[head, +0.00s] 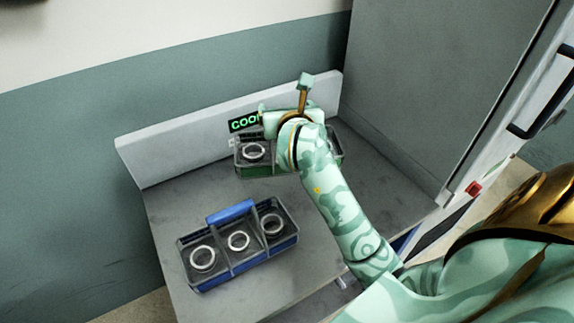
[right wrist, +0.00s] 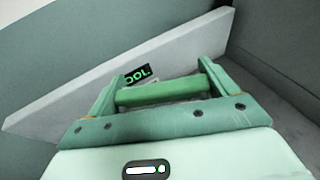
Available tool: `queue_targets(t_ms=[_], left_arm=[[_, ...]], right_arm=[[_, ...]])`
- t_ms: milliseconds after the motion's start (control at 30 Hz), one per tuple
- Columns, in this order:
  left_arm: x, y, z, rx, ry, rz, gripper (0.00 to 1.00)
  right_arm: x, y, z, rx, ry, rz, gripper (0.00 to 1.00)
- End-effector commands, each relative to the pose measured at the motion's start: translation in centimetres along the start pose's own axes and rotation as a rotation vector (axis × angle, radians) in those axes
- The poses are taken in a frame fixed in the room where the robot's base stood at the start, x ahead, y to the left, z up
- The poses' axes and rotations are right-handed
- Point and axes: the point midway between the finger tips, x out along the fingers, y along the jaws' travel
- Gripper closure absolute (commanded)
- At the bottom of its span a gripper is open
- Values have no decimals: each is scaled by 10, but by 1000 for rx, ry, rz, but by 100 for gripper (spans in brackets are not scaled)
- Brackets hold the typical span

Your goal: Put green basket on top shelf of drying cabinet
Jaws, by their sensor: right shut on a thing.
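The green basket (head: 262,169) is at the back of the grey bench, under the sign that starts "COO". It has a dark frame and a light ring shows in its left part. My right arm hides much of its middle and right. My right gripper (head: 272,124) is over the basket. In the right wrist view its two fingers (right wrist: 160,92) are shut on the basket's green handle (right wrist: 165,90). I cannot tell whether the basket touches the bench. My left gripper is not in view. No shelf of the drying cabinet shows.
A blue basket (head: 246,262) with 3 rings stands at the front of the bench (head: 175,205). A low light back wall (head: 190,146) runs behind the bench. A tall grey panel (head: 425,85) closes off the right side. Bare bench lies left of the green basket.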

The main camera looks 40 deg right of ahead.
Motion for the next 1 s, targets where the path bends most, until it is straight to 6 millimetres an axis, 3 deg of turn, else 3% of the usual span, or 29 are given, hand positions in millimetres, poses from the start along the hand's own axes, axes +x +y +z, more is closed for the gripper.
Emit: queue_targets(t_ms=[100, 267, 533, 1000], left_arm=[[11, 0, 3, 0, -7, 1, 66], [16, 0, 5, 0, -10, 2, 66], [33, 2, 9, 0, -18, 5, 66], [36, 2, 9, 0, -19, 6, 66]], right_arm=[[8, 0, -25, -2, 3, -1, 64], [12, 0, -40, 0, -1, 0, 64], [25, 0, -82, -1, 1, -1, 64], [27, 0, -88, 0, -3, 0, 64]])
